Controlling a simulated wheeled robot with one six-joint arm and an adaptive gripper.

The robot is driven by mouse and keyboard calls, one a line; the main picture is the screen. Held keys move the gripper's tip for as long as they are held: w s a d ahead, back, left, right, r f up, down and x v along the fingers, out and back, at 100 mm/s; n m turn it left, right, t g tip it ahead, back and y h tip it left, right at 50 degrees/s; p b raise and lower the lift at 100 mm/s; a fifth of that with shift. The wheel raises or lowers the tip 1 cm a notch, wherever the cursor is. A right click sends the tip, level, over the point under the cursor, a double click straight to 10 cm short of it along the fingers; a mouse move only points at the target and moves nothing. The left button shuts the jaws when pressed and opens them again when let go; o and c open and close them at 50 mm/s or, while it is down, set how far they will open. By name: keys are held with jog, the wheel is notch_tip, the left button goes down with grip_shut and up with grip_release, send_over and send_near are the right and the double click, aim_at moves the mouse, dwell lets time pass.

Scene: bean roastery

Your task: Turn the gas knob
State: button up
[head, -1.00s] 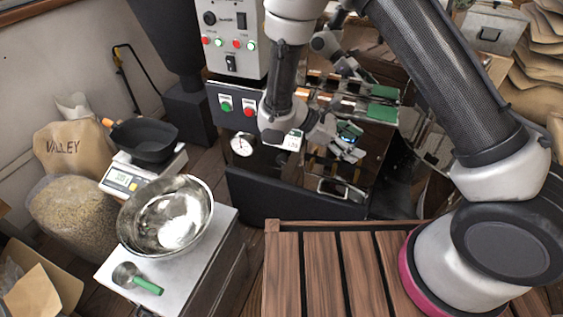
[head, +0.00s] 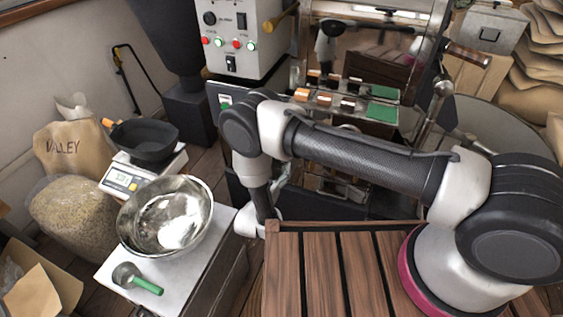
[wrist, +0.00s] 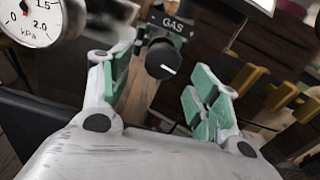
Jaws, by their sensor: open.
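The gas knob (wrist: 163,59) is a round black dial with a white pointer mark, under a dark GAS label (wrist: 173,24) in the wrist view. My gripper (wrist: 160,78) is open, with green-padded fingers spread to the left and right of the knob. The knob appears in the gap between them, ahead of the palm. I cannot tell whether either pad touches it. In the head view my arm comes down in front of the roaster (head: 353,100); it hides the knob, and my fingers are not visible there.
A pressure gauge (wrist: 36,18) marked kPa is left of the knob. Several yellowish blocks (wrist: 268,85) are at the right. In the head view, a metal bowl (head: 166,216) and a green-handled scoop (head: 137,279) rest on a white-topped stand. A slatted wooden surface (head: 318,268) lies in front.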

aim_at(281, 162)
jog(key=shift+x, duration=2.15)
jog(key=c, duration=1)
